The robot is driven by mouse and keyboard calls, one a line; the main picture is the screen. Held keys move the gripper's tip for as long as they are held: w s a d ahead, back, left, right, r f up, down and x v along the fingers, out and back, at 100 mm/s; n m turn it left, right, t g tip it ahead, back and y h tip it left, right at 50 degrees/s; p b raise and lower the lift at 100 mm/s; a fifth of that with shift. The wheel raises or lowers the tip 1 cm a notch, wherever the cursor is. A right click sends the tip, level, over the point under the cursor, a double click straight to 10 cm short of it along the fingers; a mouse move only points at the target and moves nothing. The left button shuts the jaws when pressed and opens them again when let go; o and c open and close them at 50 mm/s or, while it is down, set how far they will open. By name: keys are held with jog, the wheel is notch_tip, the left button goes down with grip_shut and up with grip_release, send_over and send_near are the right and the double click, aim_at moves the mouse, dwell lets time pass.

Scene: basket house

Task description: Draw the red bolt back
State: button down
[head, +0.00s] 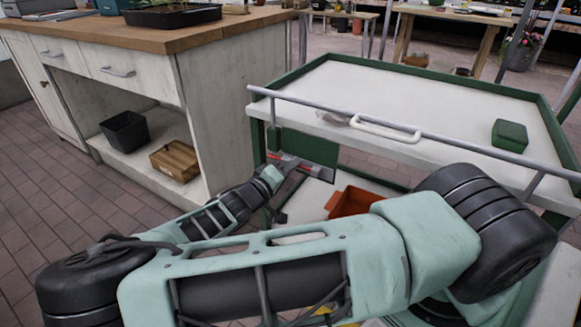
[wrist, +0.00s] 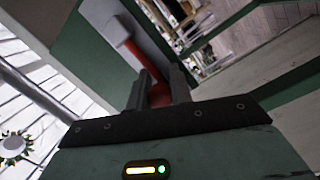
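The red bolt (head: 287,158) lies along a grey plate under the near left part of the cart's top in the head view. In the wrist view its red bar (wrist: 133,50) runs up and left from a rounded red knob (wrist: 159,94). My gripper (head: 285,170) is at the bolt, small and partly hidden in the head view. In the wrist view my gripper's (wrist: 158,88) two dark fingers stand on either side of the knob, which fills the gap between them. The fingers look shut on it, though exact contact is hard to see.
The green cart (head: 556,124) has a pale top, a front rail (head: 450,139) and a white handle (head: 385,131). A green box (head: 509,135) stands on top; an orange bin (head: 350,201) is below. A wooden-topped cabinet (head: 235,75) stands close by on the left.

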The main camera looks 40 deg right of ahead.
jog(key=s+p, duration=0.1)
jog(key=s, duration=0.1)
jog(key=s+d, duration=0.1)
jog(key=shift+s+d+p, duration=0.2)
jog(key=shift+s+p, duration=0.15)
jog(key=shift+s, duration=0.05)
jog(key=c, duration=1.3)
grip_release()
jog(key=shift+o, duration=0.2)
jog(key=shift+a, duration=0.1)
jog(key=p+v, duration=0.1)
jog(key=v, duration=1.6)
jog(key=shift+p, duration=0.3)
jog(key=shift+a, duration=0.15)
